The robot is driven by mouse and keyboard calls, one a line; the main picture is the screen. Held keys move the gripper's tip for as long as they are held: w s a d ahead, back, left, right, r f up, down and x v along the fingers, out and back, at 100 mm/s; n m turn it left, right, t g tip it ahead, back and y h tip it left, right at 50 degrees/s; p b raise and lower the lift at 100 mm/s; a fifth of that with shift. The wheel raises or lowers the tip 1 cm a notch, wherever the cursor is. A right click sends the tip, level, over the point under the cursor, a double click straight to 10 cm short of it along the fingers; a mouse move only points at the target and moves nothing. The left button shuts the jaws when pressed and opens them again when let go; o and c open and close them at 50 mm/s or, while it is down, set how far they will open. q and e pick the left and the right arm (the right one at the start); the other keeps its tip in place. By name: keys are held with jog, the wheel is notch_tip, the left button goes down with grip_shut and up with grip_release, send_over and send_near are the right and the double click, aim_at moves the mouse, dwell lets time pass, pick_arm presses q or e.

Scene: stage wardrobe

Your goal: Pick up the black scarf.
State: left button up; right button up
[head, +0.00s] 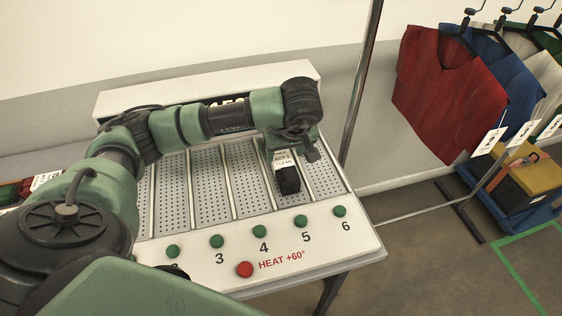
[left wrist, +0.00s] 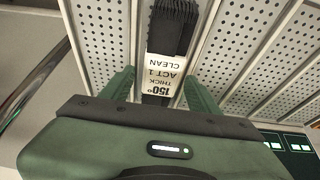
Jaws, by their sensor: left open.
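The black scarf (head: 288,181) lies folded in the slot above button 5 on the perforated white heating table (head: 300,226). A white tag on it reads "ACT 1 CLEAN" in the head view; the left wrist view also shows "150°" and "THICK" on the tag (left wrist: 161,75). In the left wrist view the scarf (left wrist: 174,28) runs up from between my fingers. My left gripper (left wrist: 159,88) is open, with one green finger on each side of the tagged end; I cannot tell whether they touch it. In the head view my left gripper (head: 296,150) is above the slot. My right gripper is not in view.
Green numbered buttons and a red "HEAT +60°" button (head: 244,269) line the table's front. Metal dividers separate the slots. A rack with a red garment (head: 443,85) and other clothes stands at right, above a blue crate (head: 524,205) with cases. A red folded item lies far left.

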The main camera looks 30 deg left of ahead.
aim_at(281, 156)
pick_arm(q)
jog(key=p+x, duration=0.1)
jog(key=x, duration=0.1)
jog(key=a+x, duration=0.1)
jog(key=x, duration=0.1)
jog(key=shift+w+f+p, duration=0.15)
jog(key=shift+p, duration=0.2)
jog(key=shift+w+a+f, duration=0.1)
jog(key=shift+a+f, duration=0.05)
jog(key=shift+f, duration=0.25)
jog(key=c, duration=1.3)
jog(key=shift+r, duration=0.1)
